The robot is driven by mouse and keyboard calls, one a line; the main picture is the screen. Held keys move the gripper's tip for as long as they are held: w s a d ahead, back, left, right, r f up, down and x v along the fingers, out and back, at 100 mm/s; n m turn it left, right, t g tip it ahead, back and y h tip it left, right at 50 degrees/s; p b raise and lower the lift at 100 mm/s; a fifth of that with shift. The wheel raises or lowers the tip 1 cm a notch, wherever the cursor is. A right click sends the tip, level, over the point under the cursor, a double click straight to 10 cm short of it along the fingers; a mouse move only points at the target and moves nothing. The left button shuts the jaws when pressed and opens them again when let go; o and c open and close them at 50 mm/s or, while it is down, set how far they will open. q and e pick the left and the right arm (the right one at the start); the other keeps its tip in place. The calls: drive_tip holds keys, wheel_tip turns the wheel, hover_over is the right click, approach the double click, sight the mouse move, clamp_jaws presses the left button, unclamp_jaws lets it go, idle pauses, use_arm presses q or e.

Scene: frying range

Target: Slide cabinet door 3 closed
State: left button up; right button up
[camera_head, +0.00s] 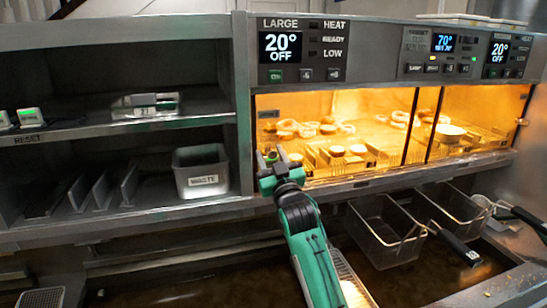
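The lit heated cabinet (384,183) has glass sliding doors along its front. Two upright dark door edges (411,125) and (433,125) stand right of the middle, close together. I cannot read a number 3 on any door. A small round fitting (522,122) shows at the far right end. My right gripper (271,158) is in front of the cabinet's left end, by its left frame. Its two fingers stand apart with nothing seen between them. Whether it touches the glass or frame I cannot tell. My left gripper is not in view.
Rings and buns (300,128) lie inside the cabinet. Wire fry baskets (385,240) with dark handles hang over the oil below right. Control panels (303,50) sit above.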

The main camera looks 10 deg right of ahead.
drive_tip(key=shift+a, duration=0.15)
drive_tip(key=shift+s+d+f, duration=0.25)
drive_tip(key=shift+s, duration=0.05)
drive_tip(key=b+v, duration=0.5)
drive_tip(key=v, duration=0.8)
drive_tip(key=shift+a, duration=0.15)
drive_tip(key=shift+s, duration=0.1)
